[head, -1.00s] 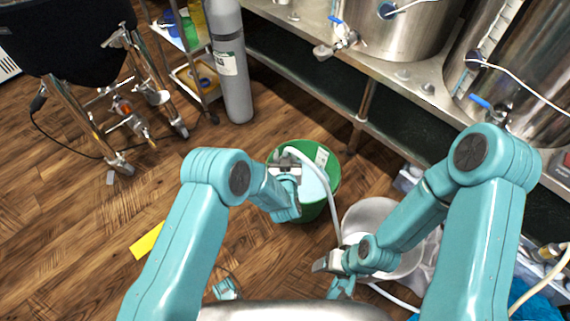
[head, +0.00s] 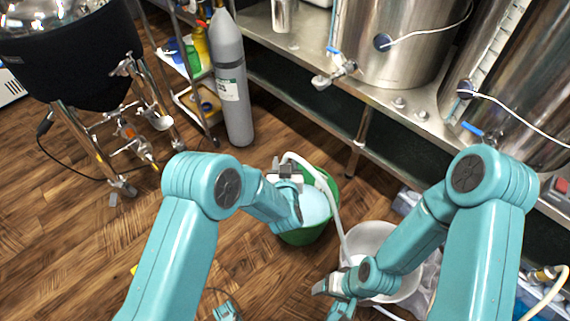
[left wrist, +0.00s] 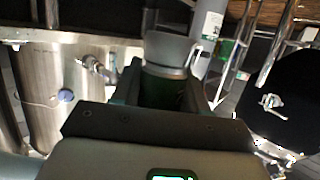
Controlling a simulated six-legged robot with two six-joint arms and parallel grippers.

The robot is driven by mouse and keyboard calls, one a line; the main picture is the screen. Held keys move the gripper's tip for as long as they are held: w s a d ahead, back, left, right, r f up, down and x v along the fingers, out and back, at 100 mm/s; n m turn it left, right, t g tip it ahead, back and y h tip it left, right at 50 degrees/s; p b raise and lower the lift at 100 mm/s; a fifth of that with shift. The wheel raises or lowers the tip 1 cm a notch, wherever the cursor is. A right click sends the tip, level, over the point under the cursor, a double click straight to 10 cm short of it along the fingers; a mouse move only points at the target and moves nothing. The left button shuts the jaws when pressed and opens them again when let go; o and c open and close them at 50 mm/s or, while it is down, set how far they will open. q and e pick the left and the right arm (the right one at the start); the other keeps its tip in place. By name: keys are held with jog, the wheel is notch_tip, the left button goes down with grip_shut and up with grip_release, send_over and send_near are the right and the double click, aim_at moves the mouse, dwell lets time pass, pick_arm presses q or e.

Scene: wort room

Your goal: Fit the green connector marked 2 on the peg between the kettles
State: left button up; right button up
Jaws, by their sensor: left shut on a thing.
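My left gripper (head: 284,166) is raised in front of the green bucket in the head view. In the left wrist view its jaws (left wrist: 165,85) are shut on a piece with a grey cup-shaped end and dark green below, seemingly the green connector (left wrist: 166,52); its mark cannot be read. Two steel kettles (head: 395,45) (head: 525,95) stand on the steel bench at the right. Two small metal stubs (head: 399,102) (head: 424,115) stand on the bench between them; I cannot tell which is the peg. My right gripper (head: 332,288) is low by the white bucket, jaws unclear.
A green bucket (head: 322,225) and a white bucket (head: 365,235) stand on the floor before the bench, with a pale hose (head: 334,200) running between them. A grey gas cylinder (head: 232,100) stands left of the bench. A black-jacketed vessel on steel legs (head: 85,60) is far left.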

pick_arm(q)
jog(key=shift+r+p, duration=1.3)
jog(key=shift+r, duration=1)
